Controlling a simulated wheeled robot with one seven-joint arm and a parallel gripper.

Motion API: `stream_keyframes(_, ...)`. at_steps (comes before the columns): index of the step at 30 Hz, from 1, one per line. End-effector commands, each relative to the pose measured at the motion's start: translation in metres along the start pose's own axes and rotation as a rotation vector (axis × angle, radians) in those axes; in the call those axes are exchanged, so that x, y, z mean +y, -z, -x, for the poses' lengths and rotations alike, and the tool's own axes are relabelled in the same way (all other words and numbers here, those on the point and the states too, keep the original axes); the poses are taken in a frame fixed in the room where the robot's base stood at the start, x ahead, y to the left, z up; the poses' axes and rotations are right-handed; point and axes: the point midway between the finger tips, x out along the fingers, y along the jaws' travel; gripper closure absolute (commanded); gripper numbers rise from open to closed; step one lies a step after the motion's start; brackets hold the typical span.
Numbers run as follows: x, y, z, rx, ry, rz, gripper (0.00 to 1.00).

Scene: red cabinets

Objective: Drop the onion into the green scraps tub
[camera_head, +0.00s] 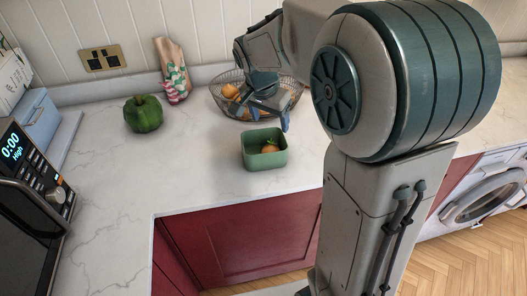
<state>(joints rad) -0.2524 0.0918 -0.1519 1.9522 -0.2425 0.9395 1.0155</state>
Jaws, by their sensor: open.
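The green scraps tub (265,164) stands on the white counter near its front edge. A round orange-brown thing, which looks like the onion (269,148), lies inside the tub, partly hidden by the front wall. My gripper (271,112) is open, behind and above the tub, in front of the wire basket. Its fingers are apart and I see nothing held between them. Part of the gripper is hidden behind its own links.
A wire basket (216,96) with orange fruit (231,92) stands behind the tub. A green pepper (143,114) and a patterned bag (172,72) are to the left. A microwave (28,190) is at far left. Counter left of the tub is clear.

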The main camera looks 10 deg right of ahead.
Motion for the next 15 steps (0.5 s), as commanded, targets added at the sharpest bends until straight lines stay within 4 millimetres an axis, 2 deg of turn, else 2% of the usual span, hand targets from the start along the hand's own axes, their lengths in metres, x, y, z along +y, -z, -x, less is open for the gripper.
stream_keyframes(4, 0.000, 0.000, 0.004, 0.000, 0.001, 0.000, 0.30)
stream_keyframes(7, -0.001, 0.000, 0.016, 0.002, 0.003, 0.000, 0.30)
stream_keyframes(15, -0.001, 0.001, 0.076, 0.003, 0.005, 0.000, 0.30)
